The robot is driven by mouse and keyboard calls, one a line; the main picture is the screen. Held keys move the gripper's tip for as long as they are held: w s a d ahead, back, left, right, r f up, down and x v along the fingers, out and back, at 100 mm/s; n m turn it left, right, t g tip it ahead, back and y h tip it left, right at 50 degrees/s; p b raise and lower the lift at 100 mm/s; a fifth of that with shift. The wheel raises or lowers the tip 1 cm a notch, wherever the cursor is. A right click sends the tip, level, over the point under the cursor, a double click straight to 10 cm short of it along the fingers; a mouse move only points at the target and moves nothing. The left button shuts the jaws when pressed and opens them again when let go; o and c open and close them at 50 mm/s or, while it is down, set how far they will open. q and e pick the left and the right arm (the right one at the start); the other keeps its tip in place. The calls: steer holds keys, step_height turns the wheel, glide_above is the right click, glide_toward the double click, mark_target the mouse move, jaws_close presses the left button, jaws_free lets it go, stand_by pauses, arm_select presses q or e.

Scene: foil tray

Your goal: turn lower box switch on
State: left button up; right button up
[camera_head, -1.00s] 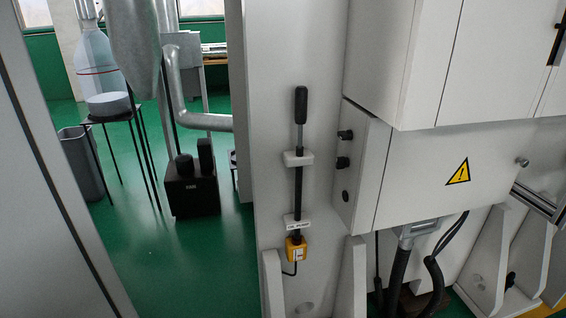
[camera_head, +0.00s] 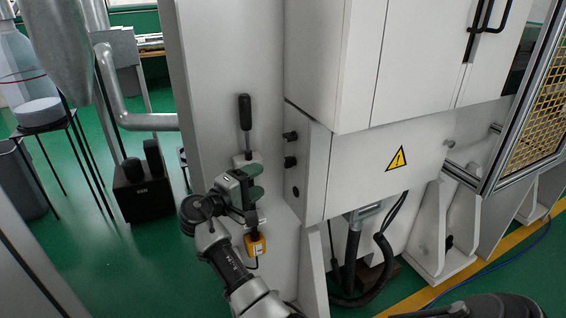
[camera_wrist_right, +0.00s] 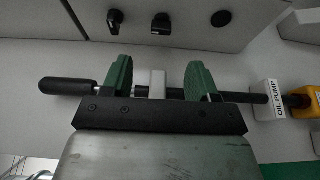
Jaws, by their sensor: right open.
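The lower box (camera_head: 345,190) is a white cabinet with a yellow warning sign. My right gripper (camera_head: 253,181) is open, with green finger pads, left of and below the knobs. It also shows in the wrist view (camera_wrist_right: 160,82), empty and apart from the knobs. My left gripper is not seen.
A black-handled lever (camera_head: 245,112) stands upright on the white panel, partly hidden by my right gripper; contact is unclear. An OIL PUMP label (camera_wrist_right: 270,100) and a yellow switch box (camera_head: 255,243) are near it. Cables (camera_head: 380,255) hang below the lower box.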

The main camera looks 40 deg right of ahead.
mark_target(285, 165)
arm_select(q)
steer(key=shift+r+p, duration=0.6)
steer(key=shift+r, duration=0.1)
arm_select(e)
steer(key=d, duration=0.3)
steer(key=w+d, duration=0.1)
steer(key=d, duration=0.6)
steer(key=shift+w+f, duration=0.1)
steer(key=shift+w, duration=0.25)
steer(key=shift+c, duration=0.4)
